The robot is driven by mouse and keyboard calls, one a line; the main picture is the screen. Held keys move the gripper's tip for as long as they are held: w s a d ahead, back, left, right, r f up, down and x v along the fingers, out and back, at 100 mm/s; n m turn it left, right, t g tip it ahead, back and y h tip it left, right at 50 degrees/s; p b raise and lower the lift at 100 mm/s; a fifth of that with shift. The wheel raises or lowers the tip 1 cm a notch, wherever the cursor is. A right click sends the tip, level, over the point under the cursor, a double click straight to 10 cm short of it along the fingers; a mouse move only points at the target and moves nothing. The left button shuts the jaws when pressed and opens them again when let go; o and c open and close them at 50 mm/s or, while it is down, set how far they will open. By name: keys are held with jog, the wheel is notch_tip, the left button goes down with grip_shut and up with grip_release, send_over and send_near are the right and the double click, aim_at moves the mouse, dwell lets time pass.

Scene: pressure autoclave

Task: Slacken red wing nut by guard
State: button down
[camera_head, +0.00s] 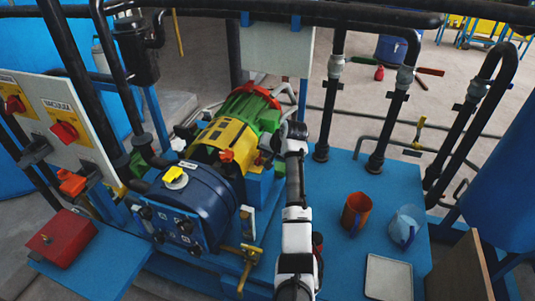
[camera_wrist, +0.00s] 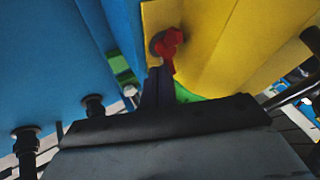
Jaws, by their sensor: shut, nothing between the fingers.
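The red wing nut (camera_wrist: 170,42) shows in the wrist view, on a yellow plate beside the yellow guard (camera_wrist: 215,45). A grey round piece sits behind it. My gripper (camera_wrist: 158,72) is shut and empty, with its dark fingertips just below the nut in the picture. I cannot tell whether they touch it. In the head view a red-orange wing nut (camera_head: 226,156) is at the front of the yellow guard (camera_head: 222,133), between the blue vessel and the green motor. My white arm reaches up on its right; the fingertips cannot be made out there.
The blue vessel (camera_head: 190,205) stands in front of the guard and the green motor (camera_head: 268,121) behind it. At right, the blue table holds an orange cup (camera_head: 355,213), a clear blue beaker (camera_head: 404,229) and a pale tray (camera_head: 388,278). Black pipes rise behind.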

jog(key=shift+w+n+g+y+b, duration=0.25)
jog(key=shift+n+g+y+b, duration=0.15)
jog(key=shift+n, duration=0.5)
jog(key=shift+w+n, duration=0.15)
jog(key=shift+n, duration=0.35)
jog(key=n, duration=0.1)
jog(key=n+g+y+b, duration=0.1)
jog(key=n+g+b, duration=0.1)
jog(key=shift+w+a+y, duration=0.25)
jog(key=shift+w+y, duration=0.05)
jog(key=shift+w, duration=0.1)
jog(key=shift+w+a, duration=0.3)
jog(key=shift+w, duration=0.05)
jog(key=shift+w+a, duration=0.1)
jog(key=shift+a, duration=0.05)
jog(key=shift+r, duration=0.1)
dwell(0.8)
